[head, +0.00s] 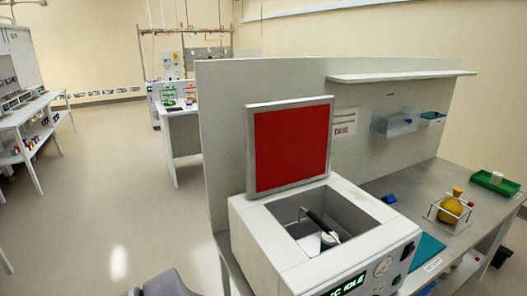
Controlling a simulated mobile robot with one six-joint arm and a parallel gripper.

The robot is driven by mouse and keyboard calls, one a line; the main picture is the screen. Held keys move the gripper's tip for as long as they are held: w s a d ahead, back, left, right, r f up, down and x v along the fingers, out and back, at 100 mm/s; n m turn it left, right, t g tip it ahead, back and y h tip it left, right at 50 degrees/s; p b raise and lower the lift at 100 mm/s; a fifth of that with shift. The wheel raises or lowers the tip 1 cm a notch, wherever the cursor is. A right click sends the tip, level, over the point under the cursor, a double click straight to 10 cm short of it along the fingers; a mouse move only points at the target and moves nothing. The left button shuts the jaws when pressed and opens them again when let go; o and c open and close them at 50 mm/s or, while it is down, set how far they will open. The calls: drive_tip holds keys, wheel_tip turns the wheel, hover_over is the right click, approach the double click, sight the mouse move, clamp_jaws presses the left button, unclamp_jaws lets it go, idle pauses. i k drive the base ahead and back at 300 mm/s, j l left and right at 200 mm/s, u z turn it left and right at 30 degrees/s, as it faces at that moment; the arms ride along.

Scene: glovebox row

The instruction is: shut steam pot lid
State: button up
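The steam pot (270,240) is a white box-shaped unit on the bench in the lower middle of the head view. Its lid (291,145) stands open and nearly upright at the back edge, with a red inner face in a grey frame. The open chamber shows a wire frame, a dark bar and a small pale, teal-marked item (328,241). The front has a green display (345,285), partly cut off, and a round gauge (383,266). My gripper is not in view; a grey part at the bottom edge appears to be mine.
A grey partition stands behind the pot, with a shelf (400,76) above. The bench to the right holds a yellow flask (451,207) in a wire stand, a green tray (495,183) and a blue item (389,198). Open floor (110,190) lies left.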

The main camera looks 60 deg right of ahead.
sight(288, 143)
drive_tip(key=i+l+z, duration=0.1)
drive_tip(key=i+z, duration=0.2)
drive_tip(key=z, duration=0.2)
drive_tip(key=i+z, duration=0.25)
drive_tip(key=z, duration=0.25)
drive_tip(key=i+j+z, duration=0.2)
drive_tip(key=z, duration=0.3)
drive_tip(key=i+j+z, duration=0.1)
drive_tip(key=i+z, duration=0.15)
drive_tip(key=z, duration=0.2)
drive_tip(key=i+j+z, duration=0.15)
drive_tip(key=z, duration=0.3)
drive_tip(key=i+j+z, duration=0.3)
drive_tip(key=z, duration=0.15)
drive_tip(key=i+j+z, duration=0.15)
drive_tip(key=j+z, duration=0.15)
drive_tip(key=z, duration=0.15)
drive_tip(key=i+j+z, duration=0.1)
drive_tip(key=j+z, duration=0.6)
drive_tip(key=z, duration=0.2)
drive_tip(key=i+j, duration=0.05)
